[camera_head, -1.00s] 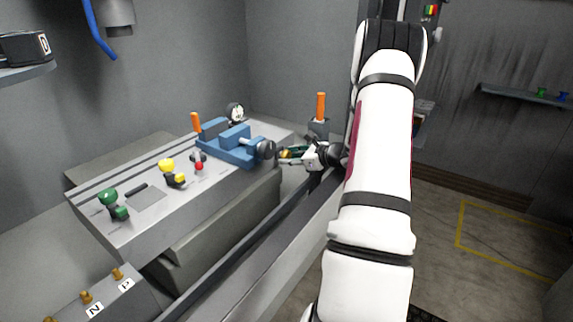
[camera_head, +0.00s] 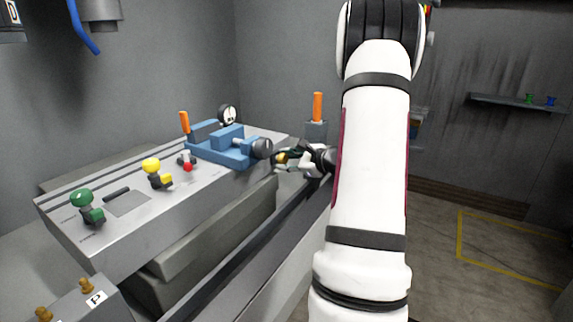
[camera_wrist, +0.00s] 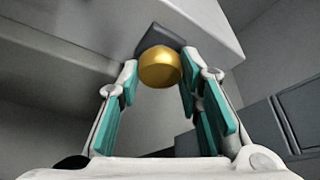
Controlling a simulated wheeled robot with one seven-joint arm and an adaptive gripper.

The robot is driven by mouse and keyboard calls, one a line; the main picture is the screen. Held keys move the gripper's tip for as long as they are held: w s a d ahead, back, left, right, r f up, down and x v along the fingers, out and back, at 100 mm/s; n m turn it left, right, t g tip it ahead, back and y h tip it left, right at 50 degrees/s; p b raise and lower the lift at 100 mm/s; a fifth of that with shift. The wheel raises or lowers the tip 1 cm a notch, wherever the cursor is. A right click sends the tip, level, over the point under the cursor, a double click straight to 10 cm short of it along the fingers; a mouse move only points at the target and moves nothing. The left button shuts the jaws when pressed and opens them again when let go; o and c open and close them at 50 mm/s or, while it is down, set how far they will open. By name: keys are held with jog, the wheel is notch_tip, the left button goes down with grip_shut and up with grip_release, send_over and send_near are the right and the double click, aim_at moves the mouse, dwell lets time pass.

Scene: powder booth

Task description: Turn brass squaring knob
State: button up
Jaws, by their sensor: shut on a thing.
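The brass squaring knob (camera_wrist: 160,68) is a round gold knob on a dark mount at the edge of the grey machine table (camera_head: 110,238). In the wrist view it sits between the tips of my gripper (camera_wrist: 158,80), whose teal-padded fingers are shut on it from both sides. In the head view my gripper (camera_head: 282,160) is at the table's right end, just right of the blue vise's (camera_head: 225,145) dark round end. There the knob (camera_head: 281,158) shows only as a small gold patch between the fingers.
On the table stand a green knob (camera_head: 82,199), a yellow knob (camera_head: 152,166), a red-tipped lever (camera_head: 187,166) and a dial gauge (camera_head: 228,114). An orange handle (camera_head: 317,106) rises behind my gripper. A box with brass pegs (camera_head: 86,286) is at the lower left.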

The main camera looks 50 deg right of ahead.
dwell(0.3)
jog(key=o, duration=1.2)
jog(key=shift+c, duration=0.2)
jog(key=shift+r, duration=0.1)
notch_tip(320, 180, up, 10)
